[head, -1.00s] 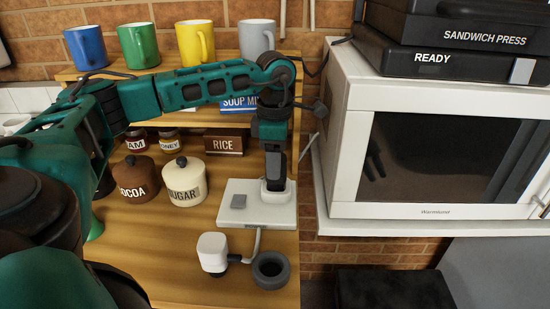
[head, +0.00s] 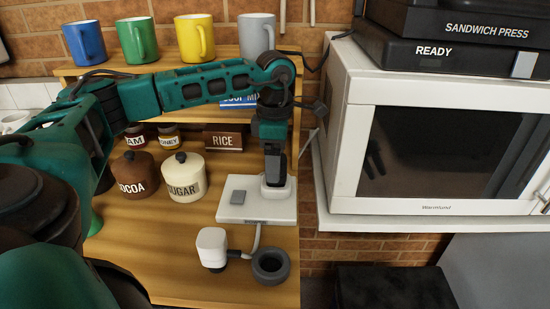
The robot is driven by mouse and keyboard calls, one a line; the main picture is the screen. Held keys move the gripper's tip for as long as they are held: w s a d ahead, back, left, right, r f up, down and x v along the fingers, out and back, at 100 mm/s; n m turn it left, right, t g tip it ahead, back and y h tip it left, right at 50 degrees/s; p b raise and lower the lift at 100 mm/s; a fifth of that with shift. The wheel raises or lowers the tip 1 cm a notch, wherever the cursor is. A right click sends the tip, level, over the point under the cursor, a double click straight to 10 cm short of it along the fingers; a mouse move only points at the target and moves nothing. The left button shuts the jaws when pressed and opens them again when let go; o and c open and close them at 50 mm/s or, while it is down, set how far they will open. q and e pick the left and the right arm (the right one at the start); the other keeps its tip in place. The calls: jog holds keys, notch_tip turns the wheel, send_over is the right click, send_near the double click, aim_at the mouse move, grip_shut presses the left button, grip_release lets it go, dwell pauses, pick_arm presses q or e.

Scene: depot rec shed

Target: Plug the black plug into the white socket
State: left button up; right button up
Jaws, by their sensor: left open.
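A white block (head: 230,212) with a grey switch (head: 240,196) lies at the right end of the wooden counter. A raised white socket (head: 287,190) stands at its right side. My left gripper (head: 274,180) points straight down at this socket, its dark lower end at or just above the white rim. It is open, though the gap between its fingers does not show. I cannot make out the black plug separately from the dark gripper parts there. Whether a plug sits in the socket is hidden. My right gripper is not in view.
A white cube-like piece (head: 213,246) with a pale cord and a dark ring (head: 270,266) lie in front of the block. Sugar (head: 187,178) and cocoa (head: 136,176) jars stand to the left. A white microwave (head: 345,150) stands close on the right. Mugs line the shelf behind.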

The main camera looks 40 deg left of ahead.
pick_arm(q)
notch_tip(320, 180, up, 13)
jog(key=shift+p, duration=0.4)
dwell(0.4)
